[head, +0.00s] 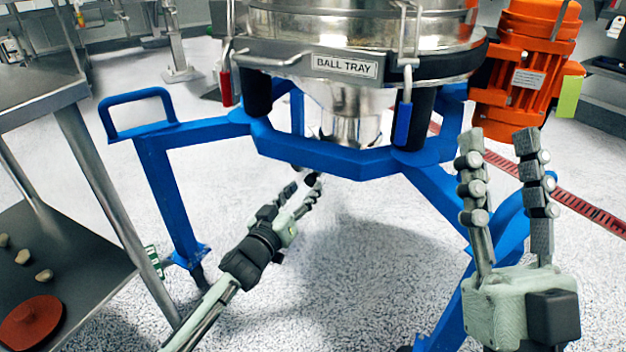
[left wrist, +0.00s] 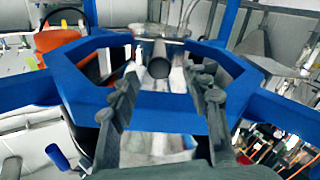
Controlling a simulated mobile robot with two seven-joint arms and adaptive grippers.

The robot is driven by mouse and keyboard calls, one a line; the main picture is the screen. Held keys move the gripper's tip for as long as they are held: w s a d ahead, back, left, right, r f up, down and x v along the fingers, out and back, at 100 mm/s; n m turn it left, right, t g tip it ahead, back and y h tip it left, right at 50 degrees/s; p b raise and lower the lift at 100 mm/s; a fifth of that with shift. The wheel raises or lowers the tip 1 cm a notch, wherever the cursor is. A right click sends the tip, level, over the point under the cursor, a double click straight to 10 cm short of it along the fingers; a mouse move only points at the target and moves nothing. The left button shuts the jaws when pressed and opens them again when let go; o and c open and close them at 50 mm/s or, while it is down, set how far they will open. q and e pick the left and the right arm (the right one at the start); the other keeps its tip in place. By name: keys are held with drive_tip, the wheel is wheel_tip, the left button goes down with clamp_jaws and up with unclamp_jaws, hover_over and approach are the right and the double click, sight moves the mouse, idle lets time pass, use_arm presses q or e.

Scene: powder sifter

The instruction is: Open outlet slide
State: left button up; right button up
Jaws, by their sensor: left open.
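The sifter's steel outlet cone (head: 350,115) hangs under the drum marked "BALL TRAY", inside the blue frame. The outlet slide itself is hard to make out in the head view, where the frame's front bar covers the outlet's lower part. In the left wrist view a dark round end (left wrist: 158,67), perhaps the slide's handle, shows ahead between the fingers. My left gripper (head: 303,188) is open and empty below the frame's front bar, fingers pointing toward the outlet. Whether it touches the handle cannot be told. My right gripper (head: 498,142) is open and empty, fingers up, at the right.
The blue frame (head: 330,160) and its legs surround the outlet; in the left wrist view its bar (left wrist: 160,110) crosses near the fingers. A steel table (head: 60,235) stands left. An orange motor (head: 520,75) is at the upper right. The floor under the sifter is free.

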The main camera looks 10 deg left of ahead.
sight(310, 182)
use_arm(q)
drive_tip(key=shift+b+x, duration=0.3)
drive_tip(key=shift+x, duration=1.9)
drive_tip(key=shift+c, duration=0.6)
clamp_jaws()
